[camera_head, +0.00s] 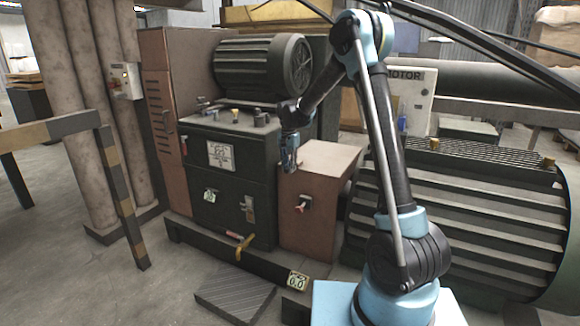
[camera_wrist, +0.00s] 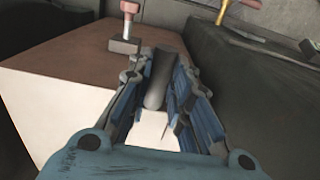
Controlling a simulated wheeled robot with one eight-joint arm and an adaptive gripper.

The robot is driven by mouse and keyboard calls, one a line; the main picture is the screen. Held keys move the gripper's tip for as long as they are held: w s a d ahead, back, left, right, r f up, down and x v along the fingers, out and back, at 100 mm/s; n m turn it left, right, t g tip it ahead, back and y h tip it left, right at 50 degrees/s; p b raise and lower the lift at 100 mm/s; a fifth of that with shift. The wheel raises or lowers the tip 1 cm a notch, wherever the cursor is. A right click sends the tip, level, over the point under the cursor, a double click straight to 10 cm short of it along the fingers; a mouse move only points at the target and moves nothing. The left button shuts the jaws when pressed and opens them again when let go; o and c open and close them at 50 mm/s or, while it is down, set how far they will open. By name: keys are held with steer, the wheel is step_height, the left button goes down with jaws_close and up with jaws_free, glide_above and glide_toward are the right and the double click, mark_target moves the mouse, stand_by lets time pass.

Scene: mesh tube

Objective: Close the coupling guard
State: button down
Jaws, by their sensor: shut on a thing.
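A reddish-brown box with a paler top, which looks like the coupling guard (camera_head: 325,165), stands between the dark green cabinet and the ribbed motor. Its brown face and a pale face also show in the wrist view (camera_wrist: 60,75). A red-tipped latch (camera_head: 302,205) is on its front; a red knob on a metal block (camera_wrist: 128,10) shows in the wrist view. My gripper (camera_head: 291,168) is at the box's upper left edge, pointing down. In the wrist view my gripper (camera_wrist: 165,60) is shut on a grey rounded bar (camera_wrist: 157,82). What the bar joins is hidden.
The dark green cabinet (camera_head: 225,185) with labels and knobs is just left of the box. The large ribbed motor (camera_head: 460,215) is on the right. A yellow-handled lever (camera_head: 245,243) and a ribbed floor plate (camera_head: 235,295) are low in front.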

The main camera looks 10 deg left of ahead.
steer(key=shift+f, duration=0.1)
steer(key=c, duration=1.5)
jaws_free()
steer(key=shift+f, duration=0.1)
steer(key=shift+o, duration=0.2)
step_height(320, 180, up, 12)
